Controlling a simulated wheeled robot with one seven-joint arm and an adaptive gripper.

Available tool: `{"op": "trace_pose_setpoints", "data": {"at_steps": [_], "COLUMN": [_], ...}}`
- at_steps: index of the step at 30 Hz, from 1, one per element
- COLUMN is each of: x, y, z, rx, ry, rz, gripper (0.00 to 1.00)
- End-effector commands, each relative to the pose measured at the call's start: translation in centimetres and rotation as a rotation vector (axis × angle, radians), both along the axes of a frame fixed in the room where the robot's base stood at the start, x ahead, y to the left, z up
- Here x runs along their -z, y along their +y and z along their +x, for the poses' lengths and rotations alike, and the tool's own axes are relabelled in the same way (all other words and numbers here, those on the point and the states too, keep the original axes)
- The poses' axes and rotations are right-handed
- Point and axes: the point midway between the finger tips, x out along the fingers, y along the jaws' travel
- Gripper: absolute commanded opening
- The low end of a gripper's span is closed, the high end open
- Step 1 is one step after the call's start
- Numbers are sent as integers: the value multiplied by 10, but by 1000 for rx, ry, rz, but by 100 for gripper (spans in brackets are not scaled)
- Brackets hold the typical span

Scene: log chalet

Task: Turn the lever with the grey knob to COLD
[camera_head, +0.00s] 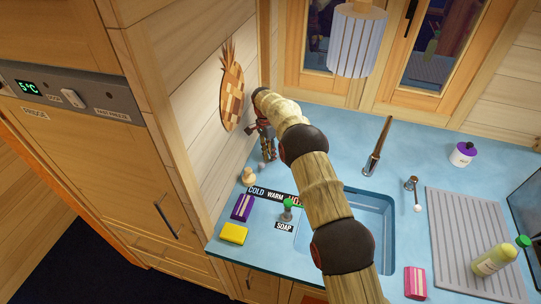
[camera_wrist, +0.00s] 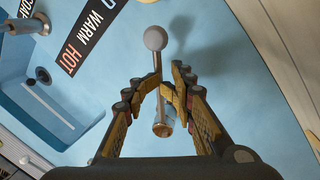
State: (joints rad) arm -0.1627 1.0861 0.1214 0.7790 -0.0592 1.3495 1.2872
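The lever with the grey knob (camera_wrist: 155,38) stands on the blue counter, its thin rod rising from a round metal base (camera_wrist: 163,122). The knob also shows small in the head view (camera_head: 262,166), close to my gripper (camera_head: 266,146). The COLD WARM HOT strip (camera_head: 272,195) lies beside it; the wrist view shows its WARM and HOT part (camera_wrist: 88,35), with COLD mostly cut off. In the wrist view my gripper's fingertips (camera_wrist: 162,85) are close together on both sides of the rod, below the knob, and look shut on it. My arm partly hides the strip's HOT end.
A green-topped soap dispenser (camera_head: 287,208), a purple bar (camera_head: 242,207) and a yellow sponge (camera_head: 233,233) stand near the strip. The sink (camera_head: 385,215) lies partly behind my arm. A second lever with a pale knob (camera_head: 417,208) is right of it. The wooden wall (camera_head: 205,110) is close to my gripper.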

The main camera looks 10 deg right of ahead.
Motion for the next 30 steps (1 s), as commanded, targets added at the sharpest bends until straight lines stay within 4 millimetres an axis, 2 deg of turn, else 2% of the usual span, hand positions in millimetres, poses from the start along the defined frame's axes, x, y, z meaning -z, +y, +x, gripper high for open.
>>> {"op": "trace_pose_setpoints", "data": {"at_steps": [12,16,20,30], "x": [-2,-9,-28,-92], "y": [0,1,3,9], "z": [1,3,7,18], "rx": [0,0,0,-1], "ry": [-3,-5,-8,-4], "rz": [0,0,2,1], "gripper": [26,26,26,26]}}
